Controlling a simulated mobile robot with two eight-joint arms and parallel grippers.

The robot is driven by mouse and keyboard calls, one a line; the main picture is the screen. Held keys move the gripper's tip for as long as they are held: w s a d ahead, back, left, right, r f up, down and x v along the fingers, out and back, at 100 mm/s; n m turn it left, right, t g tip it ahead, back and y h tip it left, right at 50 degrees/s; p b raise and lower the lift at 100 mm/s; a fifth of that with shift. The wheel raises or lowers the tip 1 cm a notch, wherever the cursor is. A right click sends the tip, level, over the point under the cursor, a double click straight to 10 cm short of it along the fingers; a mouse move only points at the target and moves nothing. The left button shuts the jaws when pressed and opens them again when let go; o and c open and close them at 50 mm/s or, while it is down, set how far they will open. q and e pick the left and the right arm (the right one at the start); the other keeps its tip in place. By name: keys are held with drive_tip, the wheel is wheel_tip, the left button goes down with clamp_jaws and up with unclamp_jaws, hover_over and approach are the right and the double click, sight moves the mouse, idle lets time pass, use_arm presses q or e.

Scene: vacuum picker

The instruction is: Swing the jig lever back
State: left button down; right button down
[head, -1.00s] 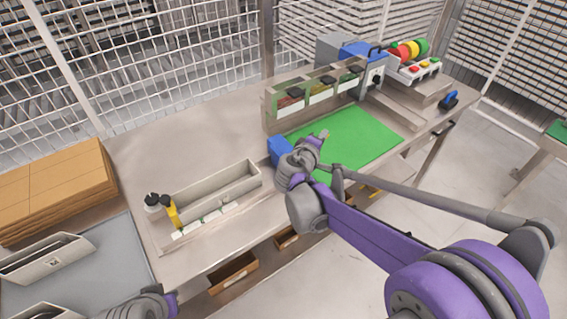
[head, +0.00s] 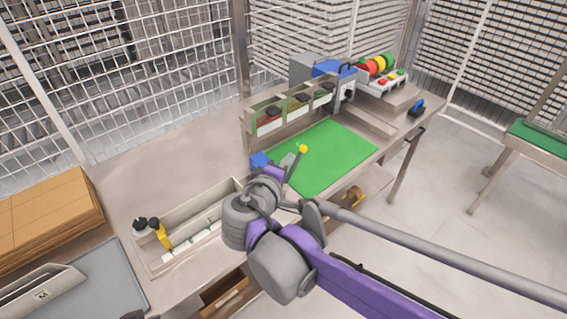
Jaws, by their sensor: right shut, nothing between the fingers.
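The jig lever (head: 298,163) is a thin dark rod with a yellow knob (head: 303,149), standing tilted at the left part of the green mat (head: 335,150). Its lower end is hidden behind my right arm. A blue block (head: 260,160) beside it is partly covered by my right wrist. My right gripper (head: 287,161) is shut and empty, just left of the lever in the picture. I cannot tell whether it touches the lever.
A rack of bins (head: 290,114) stands behind the mat. A long grey tray (head: 200,207) and a yellow tool (head: 162,237) lie to the left. The bench (head: 170,150) is bare behind the tray.

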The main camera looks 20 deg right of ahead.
drive_tip(key=shift+s+a+r, duration=0.5)
drive_tip(key=shift+s+r, duration=0.05)
drive_tip(key=shift+s, duration=0.15)
drive_tip(key=shift+s+a+r, duration=0.45)
drive_tip(key=shift+s+r, duration=0.1)
drive_tip(key=shift+s, duration=0.1)
drive_tip(key=s+d+f+m+g+y, duration=0.2)
drive_tip(key=s+f, duration=0.2)
drive_tip(key=f, duration=0.3)
drive_tip(key=s+d+f+m+g+y, duration=0.2)
drive_tip(key=s+f+g, duration=0.1)
drive_tip(key=s+f, duration=0.3)
drive_tip(key=s+a+f+m+y, duration=0.3)
drive_tip(key=s+f+m+y, duration=0.1)
drive_tip(key=f, duration=0.3)
drive_tip(key=shift+a+f+y, duration=0.25)
drive_tip(key=shift+f+y, duration=0.05)
drive_tip(key=shift+y, duration=0.5)
